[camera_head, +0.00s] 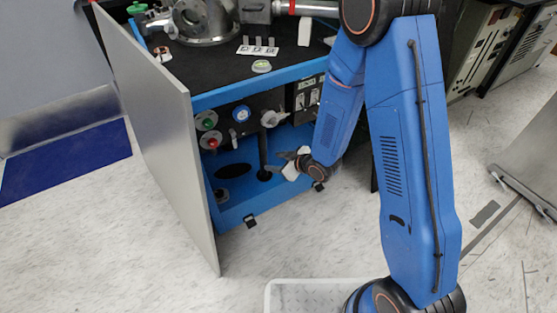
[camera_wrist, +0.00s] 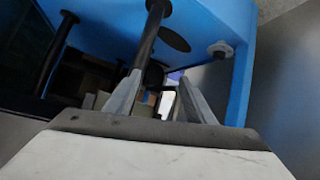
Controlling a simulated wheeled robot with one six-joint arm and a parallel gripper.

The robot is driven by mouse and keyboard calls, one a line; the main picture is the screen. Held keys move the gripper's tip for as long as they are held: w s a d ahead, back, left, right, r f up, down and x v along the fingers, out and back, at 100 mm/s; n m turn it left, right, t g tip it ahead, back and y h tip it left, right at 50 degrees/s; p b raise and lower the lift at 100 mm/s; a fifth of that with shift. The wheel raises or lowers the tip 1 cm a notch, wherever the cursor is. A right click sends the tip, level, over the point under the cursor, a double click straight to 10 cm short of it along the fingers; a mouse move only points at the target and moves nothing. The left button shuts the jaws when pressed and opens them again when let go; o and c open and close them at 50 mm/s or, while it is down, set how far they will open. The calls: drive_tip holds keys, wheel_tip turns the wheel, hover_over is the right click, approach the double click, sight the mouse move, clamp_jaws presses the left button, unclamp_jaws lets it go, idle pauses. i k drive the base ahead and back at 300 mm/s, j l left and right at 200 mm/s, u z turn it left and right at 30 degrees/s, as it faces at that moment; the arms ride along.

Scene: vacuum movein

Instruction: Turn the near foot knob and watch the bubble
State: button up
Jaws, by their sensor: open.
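My gripper (camera_head: 283,164) is open inside the lower front of the blue cart (camera_head: 268,208), its fingers pointing left. In the wrist view my open fingers (camera_wrist: 160,78) have a dark post (camera_wrist: 152,38) in front of them, nearer the left finger; I cannot tell whether they touch. A small grey round knob (camera_head: 221,196) sits low at the cart's near left corner, apart from my gripper. A similar grey disc (camera_wrist: 220,49) shows on the blue panel in the wrist view. A round greenish-white vial (camera_head: 261,66), perhaps the bubble level, lies on the cart top; its bubble is too small to read.
A grey door panel (camera_head: 160,135) stands open along the cart's left side. Valves and a red button (camera_head: 213,143) are on the panel above. A pale tray (camera_head: 310,295) is on the floor in front. Floor at lower left is clear.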

sight(219, 194)
drive_tip(key=i+l+u, duration=0.15)
drive_tip(key=l, duration=0.15)
drive_tip(key=i+l+u, duration=0.15)
drive_tip(key=l, duration=0.15)
drive_tip(key=l+u, duration=0.15)
drive_tip(key=l, duration=0.15)
drive_tip(key=i+l+u, duration=0.15)
drive_tip(key=l, duration=0.2)
